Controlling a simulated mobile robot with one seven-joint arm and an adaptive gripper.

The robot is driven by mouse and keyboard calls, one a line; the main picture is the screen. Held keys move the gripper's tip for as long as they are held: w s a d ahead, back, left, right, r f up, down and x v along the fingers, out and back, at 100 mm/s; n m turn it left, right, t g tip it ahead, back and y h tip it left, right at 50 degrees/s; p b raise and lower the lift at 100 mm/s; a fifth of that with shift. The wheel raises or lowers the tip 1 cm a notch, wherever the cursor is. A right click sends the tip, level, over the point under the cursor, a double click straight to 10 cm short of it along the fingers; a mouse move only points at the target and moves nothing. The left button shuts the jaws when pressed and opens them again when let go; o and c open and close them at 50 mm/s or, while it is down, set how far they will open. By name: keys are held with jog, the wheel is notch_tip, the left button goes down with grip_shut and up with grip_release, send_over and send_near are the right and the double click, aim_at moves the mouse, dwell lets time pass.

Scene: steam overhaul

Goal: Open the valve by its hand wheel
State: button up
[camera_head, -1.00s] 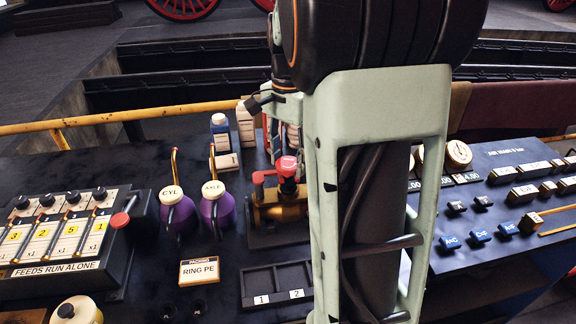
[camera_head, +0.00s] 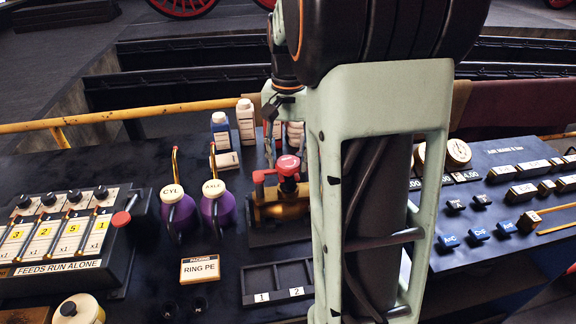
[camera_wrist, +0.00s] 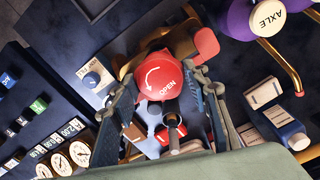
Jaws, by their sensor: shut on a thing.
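The valve is a brass body (camera_head: 283,210) on a dark base, with a red hand wheel (camera_head: 288,164) on top. A red lever end (camera_head: 262,176) sticks out to its left. In the wrist view the round red wheel (camera_wrist: 158,76) shows the word OPEN and a curved white arrow. My gripper (camera_wrist: 164,82) has one finger on each side of the wheel and is shut on it. In the head view, my arm and wrist hide part of the gripper and the valve's right side.
Purple CYL (camera_head: 178,212) and AXLE (camera_head: 216,208) cans stand left of the valve. White-capped bottles (camera_head: 220,126) stand behind. A two-slot tray (camera_head: 278,278) lies in front. A gauge panel (camera_head: 490,170) is at the right.

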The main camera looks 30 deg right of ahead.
aim_at(288, 162)
jog(key=o, duration=1.6)
jog(key=shift+c, duration=1.2)
jog(key=shift+r, duration=0.1)
notch_tip(288, 162, up, 6)
jog(key=p, duration=0.5)
